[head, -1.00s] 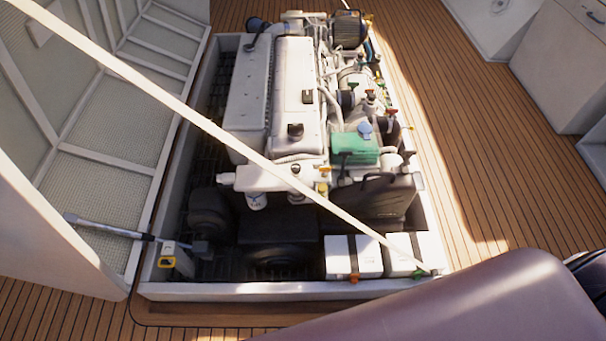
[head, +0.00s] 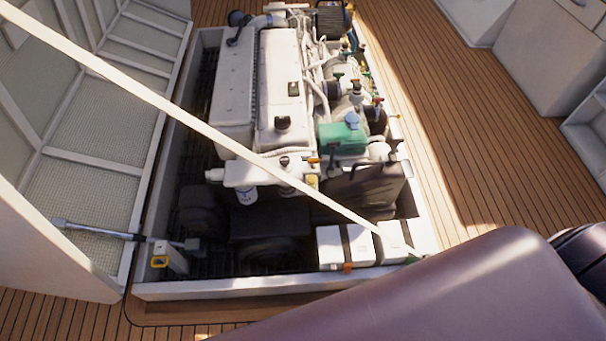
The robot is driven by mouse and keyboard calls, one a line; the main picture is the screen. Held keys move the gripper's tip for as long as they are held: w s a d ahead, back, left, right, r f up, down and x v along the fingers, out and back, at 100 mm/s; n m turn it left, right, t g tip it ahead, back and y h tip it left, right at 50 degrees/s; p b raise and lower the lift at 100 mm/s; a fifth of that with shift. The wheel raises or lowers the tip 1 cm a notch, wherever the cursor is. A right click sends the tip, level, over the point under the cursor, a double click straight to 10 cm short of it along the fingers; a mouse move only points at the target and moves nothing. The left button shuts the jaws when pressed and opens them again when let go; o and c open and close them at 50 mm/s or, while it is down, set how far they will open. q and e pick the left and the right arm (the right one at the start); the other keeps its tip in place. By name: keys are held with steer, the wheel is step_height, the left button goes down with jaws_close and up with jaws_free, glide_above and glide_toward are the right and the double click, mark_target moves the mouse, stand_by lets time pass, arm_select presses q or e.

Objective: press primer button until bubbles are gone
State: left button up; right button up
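The white engine (head: 285,90) sits in the open engine hatch (head: 225,287) in the head view. A green box-shaped part (head: 342,139) with a blue cap (head: 352,120) sits on its right side. Several small coloured knobs and caps show along that side, too small to tell apart. I cannot make out which part is the primer button, and no bubbles can be seen at this size. Neither of my grippers is in view.
The raised hatch cover (head: 95,150) stands at the left. A pale strap or bar (head: 200,125) crosses the view diagonally. White boxes (head: 343,247) sit in the hatch's front right corner. A smooth mauve form (head: 430,295) blocks the lower right. Wooden deck (head: 440,130) lies clear right of the hatch.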

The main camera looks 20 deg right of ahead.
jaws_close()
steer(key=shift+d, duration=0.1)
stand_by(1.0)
